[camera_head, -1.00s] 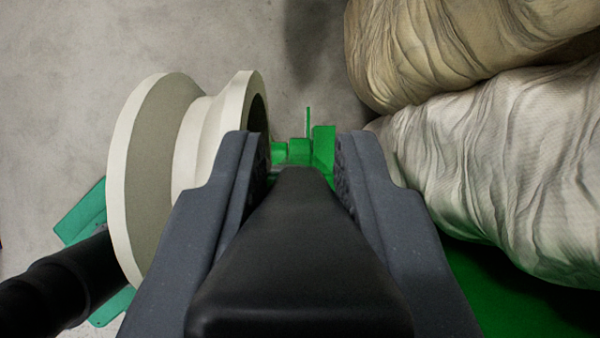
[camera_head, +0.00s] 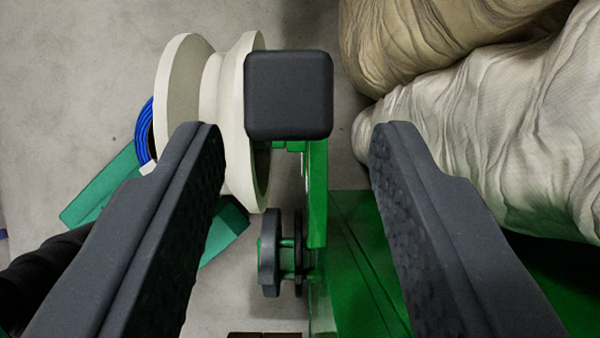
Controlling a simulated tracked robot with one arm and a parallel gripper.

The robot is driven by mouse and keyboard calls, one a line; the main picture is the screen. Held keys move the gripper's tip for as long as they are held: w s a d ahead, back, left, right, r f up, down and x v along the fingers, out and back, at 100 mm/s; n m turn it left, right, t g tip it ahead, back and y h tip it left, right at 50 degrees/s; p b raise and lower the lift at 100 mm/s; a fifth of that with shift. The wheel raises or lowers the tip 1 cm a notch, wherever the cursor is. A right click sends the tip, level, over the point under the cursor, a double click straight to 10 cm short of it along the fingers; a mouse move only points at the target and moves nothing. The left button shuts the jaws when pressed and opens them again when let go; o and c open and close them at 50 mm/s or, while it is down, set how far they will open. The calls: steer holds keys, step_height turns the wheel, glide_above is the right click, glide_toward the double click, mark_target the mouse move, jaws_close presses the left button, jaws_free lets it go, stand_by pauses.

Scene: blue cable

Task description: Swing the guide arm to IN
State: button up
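A black square-ended handle (camera_head: 288,95) shows nearly end-on at the top centre. Behind and below it is a green upright bar (camera_head: 317,195), which looks like part of the guide arm; where they join is hidden. No IN marking is visible. My gripper (camera_head: 297,130) is open wide, with one finger on each side of the picture. The handle lies in the gap, ahead of the fingertips and apart from both in the picture. I cannot tell how far ahead it is.
A cream grooved roller (camera_head: 205,85) stands left of the handle, partly behind my left finger. Blue cable (camera_head: 143,130) and a teal plate (camera_head: 105,190) show beyond it. Wrinkled pale sacks (camera_head: 490,140) fill the right. A dark wheel (camera_head: 270,255) sits low beside the green frame (camera_head: 365,270).

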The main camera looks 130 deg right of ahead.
steer(key=v, duration=0.9)
steer(key=w+a+r+m+t+h, duration=0.1)
steer(key=a+r+m+t, duration=0.15)
steer(key=r, duration=0.85)
steer(key=w+a+r+m+t+h, duration=0.1)
steer(key=a+r+m+t+h, duration=0.2)
steer(key=r, duration=0.8)
steer(key=s+a+r+m+t, duration=0.2)
steer(key=s+a+r, duration=0.2)
steer(key=r, duration=0.6)
steer(key=s+a+r+m+t+h, duration=0.1)
steer(key=s+a+r+m+t, duration=0.1)
steer(key=a+r, duration=0.5)
step_height(320, 180, up, 4)
steer(key=shift+s+a+r+t, duration=0.1)
steer(key=shift+s+a+t, duration=0.1)
steer(key=shift+s+t, duration=0.7)
steer(key=shift+m, duration=0.25)
